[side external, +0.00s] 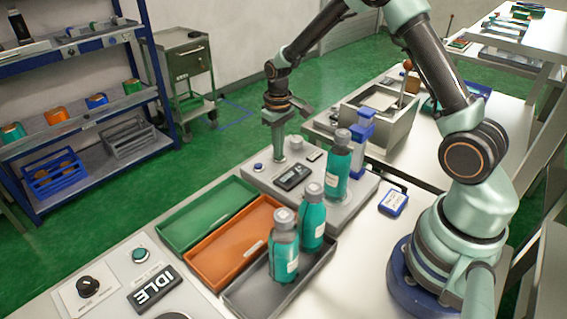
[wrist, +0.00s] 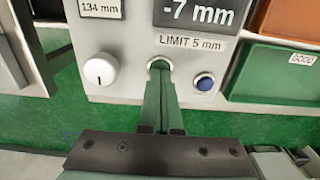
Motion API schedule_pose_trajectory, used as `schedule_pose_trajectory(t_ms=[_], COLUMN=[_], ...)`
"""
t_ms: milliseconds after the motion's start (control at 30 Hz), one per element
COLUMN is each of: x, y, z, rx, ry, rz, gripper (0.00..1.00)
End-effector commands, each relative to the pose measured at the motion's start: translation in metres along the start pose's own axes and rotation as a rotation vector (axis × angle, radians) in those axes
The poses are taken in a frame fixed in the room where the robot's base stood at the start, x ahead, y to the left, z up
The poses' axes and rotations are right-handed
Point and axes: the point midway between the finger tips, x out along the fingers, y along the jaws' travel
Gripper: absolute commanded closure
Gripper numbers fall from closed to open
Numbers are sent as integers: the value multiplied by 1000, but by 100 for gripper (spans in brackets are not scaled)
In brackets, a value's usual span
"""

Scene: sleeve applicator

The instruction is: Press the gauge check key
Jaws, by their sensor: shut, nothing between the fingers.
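The gauge unit (side external: 345,208) is a light grey box with a dark display (side external: 293,177). In the wrist view the display (wrist: 200,12) reads -7 mm, above a LIMIT 5 mm label. A round, metal-ringed key (wrist: 158,62) sits below that label, mostly hidden by my fingers. My gripper (wrist: 160,75) is shut and empty, its fingertips over this key. Whether they touch it or press it down I cannot tell. In the side view my gripper (side external: 279,160) points down at the unit's face. A blue button (wrist: 204,83) is to its right, and a white knob (wrist: 100,72) to its left.
A teal bottle (side external: 337,170) stands on the unit beside a blue post (side external: 360,135). Green (side external: 205,215), orange (side external: 235,245) and grey (side external: 248,298) trays lie in front; two bottles stand in the grey one. A grey bin (side external: 395,130) is behind. An IDLE sign (side external: 153,289) is at front left.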

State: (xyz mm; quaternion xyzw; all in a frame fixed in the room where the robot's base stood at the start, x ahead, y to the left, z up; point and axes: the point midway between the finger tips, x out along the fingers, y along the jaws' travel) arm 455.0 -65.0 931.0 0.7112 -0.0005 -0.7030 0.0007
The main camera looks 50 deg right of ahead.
Motion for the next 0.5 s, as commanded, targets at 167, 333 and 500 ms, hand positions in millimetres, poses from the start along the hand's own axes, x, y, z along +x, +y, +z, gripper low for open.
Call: schedule_pose_trajectory(t_ms=[167, 333, 500], x=[-34, -73, -106], y=[0, 0, 0], z=[-2, -3, -4], rx=[0, 0, 0], ry=[6, 10, 10], rz=[1, 1, 1], gripper=[100, 100, 100])
